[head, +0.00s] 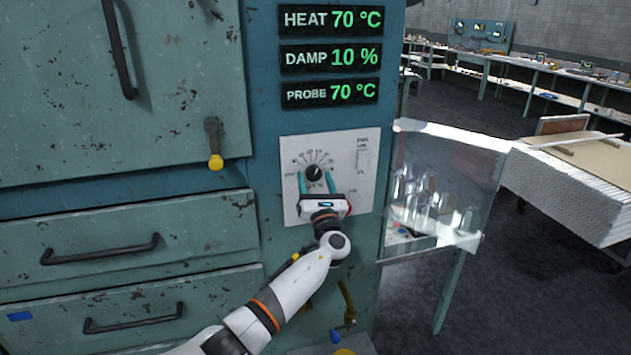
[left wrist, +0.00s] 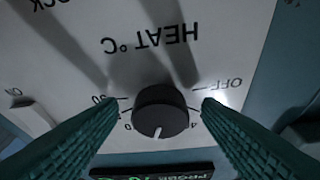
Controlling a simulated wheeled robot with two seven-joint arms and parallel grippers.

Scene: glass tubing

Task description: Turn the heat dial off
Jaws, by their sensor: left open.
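The heat dial (head: 314,172) is a round black knob on a white panel (head: 362,195) of the teal cabinet. In the left wrist view the dial (left wrist: 160,112) appears upside down below the lettering HEAT °C. Its white pointer line points to the bottom of that view, away from the OFF mark (left wrist: 223,83) at the right. My left gripper (head: 316,181) is open at the dial. Its two teal fingers stand on either side of the knob, with a visible gap to each side in the left wrist view (left wrist: 160,102). My right gripper is not in view.
The heat display (head: 330,20) reads 70 °C, the damp display (head: 330,58) 10 % and the probe display (head: 330,93) 70 °C. A switch (head: 363,158) sits right of the dial. A clear panel (head: 470,155) juts out at right. Drawers (head: 130,245) lie left.

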